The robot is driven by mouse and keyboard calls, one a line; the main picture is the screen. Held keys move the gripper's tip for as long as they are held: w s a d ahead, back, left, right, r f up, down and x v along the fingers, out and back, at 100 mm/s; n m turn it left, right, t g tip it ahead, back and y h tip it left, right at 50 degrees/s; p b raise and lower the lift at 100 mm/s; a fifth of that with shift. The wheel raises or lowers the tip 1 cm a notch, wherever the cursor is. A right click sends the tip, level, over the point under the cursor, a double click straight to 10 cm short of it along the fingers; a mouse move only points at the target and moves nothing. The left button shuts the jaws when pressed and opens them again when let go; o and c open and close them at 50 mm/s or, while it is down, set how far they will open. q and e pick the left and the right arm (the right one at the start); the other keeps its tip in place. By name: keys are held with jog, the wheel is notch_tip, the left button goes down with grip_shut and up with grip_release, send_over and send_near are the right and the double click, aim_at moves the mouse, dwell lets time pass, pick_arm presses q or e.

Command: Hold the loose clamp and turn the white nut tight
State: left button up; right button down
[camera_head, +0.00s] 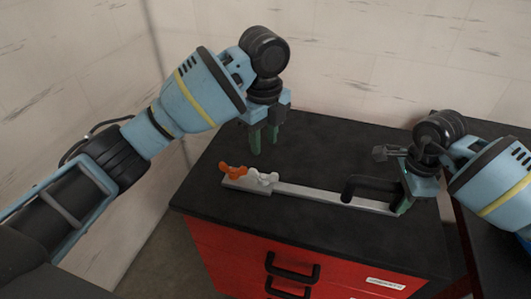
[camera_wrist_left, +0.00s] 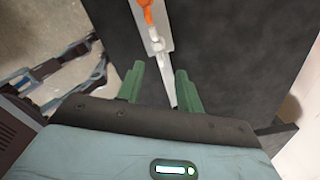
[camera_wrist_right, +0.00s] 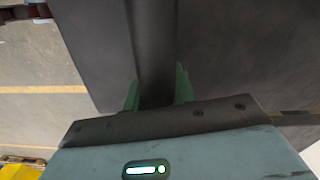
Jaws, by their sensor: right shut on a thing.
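A pale grey bar (camera_head: 315,194) lies on the black cabinet top. A black bent handle, seemingly the loose clamp (camera_head: 362,183), is at the bar's right end. My right gripper (camera_head: 405,205) is shut on it; its dark shaft (camera_wrist_right: 156,50) runs between the fingers in the right wrist view. My left gripper (camera_head: 264,146) is open and empty above and behind the nuts. The left wrist view shows the white nut (camera_wrist_left: 158,46) beyond the fingertips.
The black cabinet top (camera_head: 330,150) is otherwise clear behind the bar. Red drawers (camera_head: 235,255) with black handles are below its front edge. Pale walls stand behind and at left. Another dark surface (camera_head: 500,260) is at the right.

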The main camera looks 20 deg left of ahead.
pick_arm(q)
jog(key=shift+r, duration=1.3)
pick_arm(e)
jog(key=c, duration=1.1)
grip_release()
jog(key=shift+o, duration=0.2)
notch_tip(320, 180, up, 12)
jog(key=shift+r, duration=0.1)
pick_arm(q)
jog(key=shift+f, duration=0.1)
pick_arm(e)
jog(key=shift+s, duration=0.1)
